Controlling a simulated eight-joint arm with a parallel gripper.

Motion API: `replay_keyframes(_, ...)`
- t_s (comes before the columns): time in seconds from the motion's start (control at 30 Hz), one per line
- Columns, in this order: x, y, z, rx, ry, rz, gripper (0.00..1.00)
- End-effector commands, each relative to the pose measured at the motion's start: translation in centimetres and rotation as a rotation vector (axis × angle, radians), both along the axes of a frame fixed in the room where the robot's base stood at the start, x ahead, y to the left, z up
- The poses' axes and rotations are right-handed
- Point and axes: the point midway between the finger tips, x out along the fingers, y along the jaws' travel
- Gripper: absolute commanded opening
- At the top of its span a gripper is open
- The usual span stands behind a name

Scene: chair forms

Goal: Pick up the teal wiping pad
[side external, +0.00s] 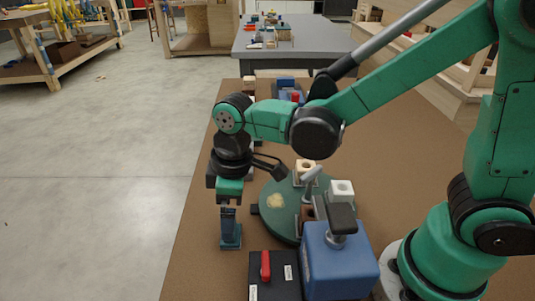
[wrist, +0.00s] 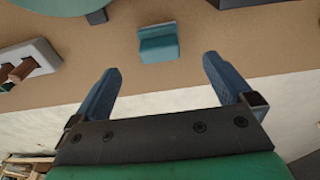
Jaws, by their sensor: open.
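The teal wiping pad (wrist: 158,48) lies on the brown tabletop in the wrist view, a small block with a raised back edge. It also shows in the side view (side external: 232,240), near the table's left edge and below my gripper (side external: 228,223). In the wrist view my gripper (wrist: 162,64) is open, its two blue fingers wide apart and nothing between them. The pad lies beyond the fingertips, roughly centred between them. In the side view the fingers hide part of the pad, so I cannot tell the exact gap.
A green round turntable (side external: 279,208) carrying pale blocks stands just right of the pad. A blue box (side external: 338,265) with a clamp and a black box (side external: 275,279) with a red switch stand in front. The table's left edge is close to the pad.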

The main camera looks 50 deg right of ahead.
Motion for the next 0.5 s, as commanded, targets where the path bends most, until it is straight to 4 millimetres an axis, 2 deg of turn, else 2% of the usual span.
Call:
replay_keyframes(0.3,0.4,0.3,-3.5,0.0,-0.001,-0.001,1.0)
replay_keyframes(0.5,0.5,0.4,-4.9,0.0,-0.001,-0.002,1.0)
